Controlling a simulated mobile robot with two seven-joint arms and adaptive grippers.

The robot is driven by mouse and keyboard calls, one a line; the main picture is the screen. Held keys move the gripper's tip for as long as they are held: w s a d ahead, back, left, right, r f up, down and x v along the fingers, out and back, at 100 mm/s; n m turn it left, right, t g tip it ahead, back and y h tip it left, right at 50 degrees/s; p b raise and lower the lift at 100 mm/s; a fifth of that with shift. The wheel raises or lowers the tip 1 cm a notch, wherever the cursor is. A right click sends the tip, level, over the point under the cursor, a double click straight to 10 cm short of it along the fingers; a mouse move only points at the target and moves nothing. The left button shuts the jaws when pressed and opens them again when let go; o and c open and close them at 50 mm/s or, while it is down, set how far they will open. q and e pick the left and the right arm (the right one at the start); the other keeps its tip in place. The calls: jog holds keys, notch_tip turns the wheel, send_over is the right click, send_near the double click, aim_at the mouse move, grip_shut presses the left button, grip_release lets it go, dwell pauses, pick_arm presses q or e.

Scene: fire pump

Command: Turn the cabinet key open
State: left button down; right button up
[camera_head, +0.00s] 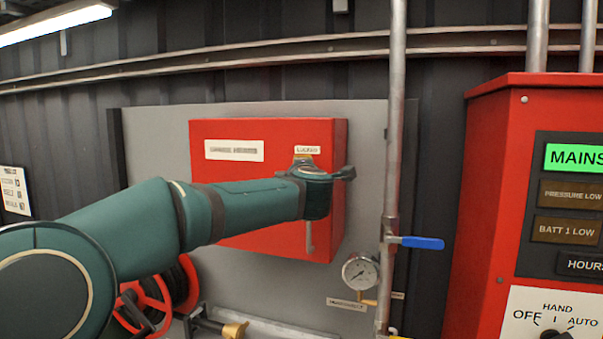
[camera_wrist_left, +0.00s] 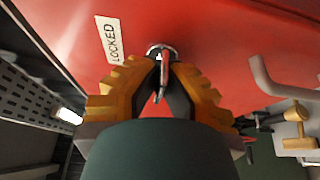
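The red cabinet (camera_head: 228,180) is on the grey wall panel, with its door shut and a white LOCKED label (camera_head: 307,150) near its upper right. The label also shows in the left wrist view (camera_wrist_left: 108,40). A small metal key (camera_wrist_left: 163,76) sits in a round lock (camera_wrist_left: 160,48) beside the label. My left gripper (camera_wrist_left: 165,68) is at the lock, its orange fingers converging with dark pads on both sides of the key; it looks shut on it. In the head view my own wrist hides the key and most of the gripper. My right gripper is out of view.
A grey door handle (camera_head: 309,237) is below my wrist. A vertical pipe (camera_head: 392,130) with a blue lever (camera_head: 422,242) and a gauge (camera_head: 360,271) stands right of the cabinet. A red control panel (camera_head: 485,200) is farther right. A red hose reel (camera_head: 150,300) is lower left.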

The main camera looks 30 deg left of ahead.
pick_arm(q)
jog(key=c, duration=1.1)
grip_release()
jog(key=shift+a, duration=0.1)
jog(key=shift+c, duration=0.2)
jog(key=v, duration=1.2)
